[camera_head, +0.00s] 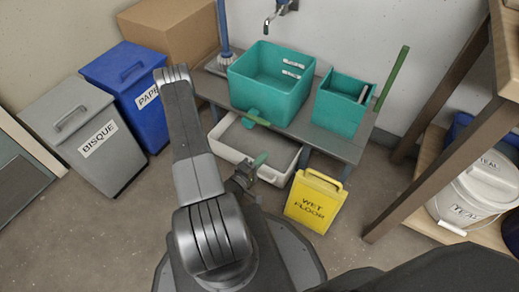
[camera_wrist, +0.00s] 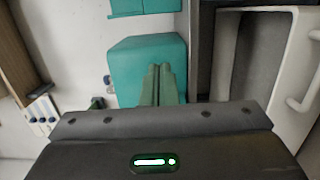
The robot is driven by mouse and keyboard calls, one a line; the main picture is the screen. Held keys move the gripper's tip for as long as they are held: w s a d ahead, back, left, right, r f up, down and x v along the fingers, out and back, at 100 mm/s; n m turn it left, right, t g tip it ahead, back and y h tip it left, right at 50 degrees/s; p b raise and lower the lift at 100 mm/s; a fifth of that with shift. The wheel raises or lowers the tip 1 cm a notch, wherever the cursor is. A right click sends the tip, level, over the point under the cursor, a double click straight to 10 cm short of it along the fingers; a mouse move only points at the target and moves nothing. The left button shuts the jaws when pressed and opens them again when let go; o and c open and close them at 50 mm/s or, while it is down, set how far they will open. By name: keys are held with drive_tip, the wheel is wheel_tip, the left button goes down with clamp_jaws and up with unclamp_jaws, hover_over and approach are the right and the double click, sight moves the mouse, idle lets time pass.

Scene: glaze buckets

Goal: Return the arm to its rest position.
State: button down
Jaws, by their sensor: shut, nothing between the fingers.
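My arm is bent, with its elbow high at the left in the head view and its forearm reaching down to my gripper (camera_head: 260,159). The gripper is over the white tray (camera_head: 225,150) below the bench, in front of the teal buckets. In the wrist view its green fingers (camera_wrist: 159,70) are together with nothing between them. A teal surface (camera_wrist: 125,55) shows behind the fingers, and a pale tray rim (camera_wrist: 285,75) is at the right. I cannot tell how far the fingers are from either.
A large teal bucket (camera_head: 298,92) and a smaller one (camera_head: 338,118) stand on the bench (camera_head: 345,147). A yellow wet-floor sign (camera_head: 316,200) stands in front. Blue (camera_head: 130,75) and grey (camera_head: 105,160) bins are left. A wooden shelf (camera_head: 425,175) with white buckets is right.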

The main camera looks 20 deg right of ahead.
drive_tip(key=shift+s, duration=0.25)
drive_tip(key=shift+w, duration=0.15)
